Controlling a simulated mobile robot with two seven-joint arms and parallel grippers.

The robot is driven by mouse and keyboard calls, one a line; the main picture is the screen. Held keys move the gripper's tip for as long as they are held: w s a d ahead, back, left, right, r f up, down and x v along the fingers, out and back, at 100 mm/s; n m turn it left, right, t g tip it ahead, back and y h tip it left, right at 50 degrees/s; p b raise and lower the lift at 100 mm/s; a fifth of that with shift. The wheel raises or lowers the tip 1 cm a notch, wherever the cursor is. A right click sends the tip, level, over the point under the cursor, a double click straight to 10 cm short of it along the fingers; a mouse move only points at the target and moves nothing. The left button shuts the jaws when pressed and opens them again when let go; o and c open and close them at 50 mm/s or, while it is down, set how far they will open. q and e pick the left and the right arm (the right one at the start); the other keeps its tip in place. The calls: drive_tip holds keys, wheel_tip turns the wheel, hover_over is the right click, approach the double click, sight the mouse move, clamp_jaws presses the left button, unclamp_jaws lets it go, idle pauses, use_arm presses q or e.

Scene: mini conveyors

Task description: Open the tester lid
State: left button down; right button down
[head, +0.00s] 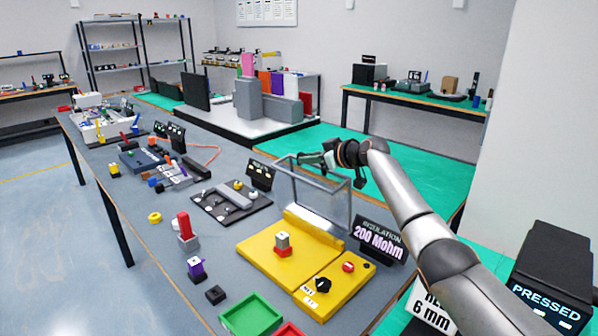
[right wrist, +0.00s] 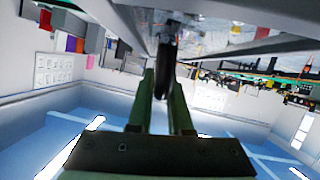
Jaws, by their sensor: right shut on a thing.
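The tester has a yellow base (head: 262,256) on the bench. Its clear, grey-framed lid (head: 350,205) stands raised, roughly upright, at the back of the base. A small block with a pale top and red bottom (head: 283,250) sits on the base. My right gripper (head: 318,159) is at the top edge of the lid. In the right wrist view its green fingers (right wrist: 163,78) are shut on a dark handle (right wrist: 166,52) at a grey edge that looks like the lid's. Contact is partly hidden in the head view. My left gripper is not in view.
A black knob (head: 322,285) and red button (head: 348,267) are on the tester's front right. A "200 Mohm" display (head: 380,238) stands at right, near my right arm. A "PRESSED" box (head: 553,275) is far right.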

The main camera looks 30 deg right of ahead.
drive_tip(key=shift+w+d+f+b, duration=0.1)
drive_tip(key=shift+w+d+b, duration=0.2)
drive_tip(key=shift+d, duration=0.35)
drive_tip(key=shift+w+d+b, duration=0.15)
drive_tip(key=shift+d+b, duration=0.25)
drive_tip(key=shift+d, duration=0.25)
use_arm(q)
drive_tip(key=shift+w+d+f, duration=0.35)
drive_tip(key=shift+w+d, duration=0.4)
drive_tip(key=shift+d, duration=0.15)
use_arm(e)
drive_tip(key=shift+w+d, duration=0.1)
drive_tip(key=shift+d, duration=0.2)
drive_tip(key=c, duration=0.8)
unclamp_jaws()
drive_tip(key=shift+c, duration=0.2)
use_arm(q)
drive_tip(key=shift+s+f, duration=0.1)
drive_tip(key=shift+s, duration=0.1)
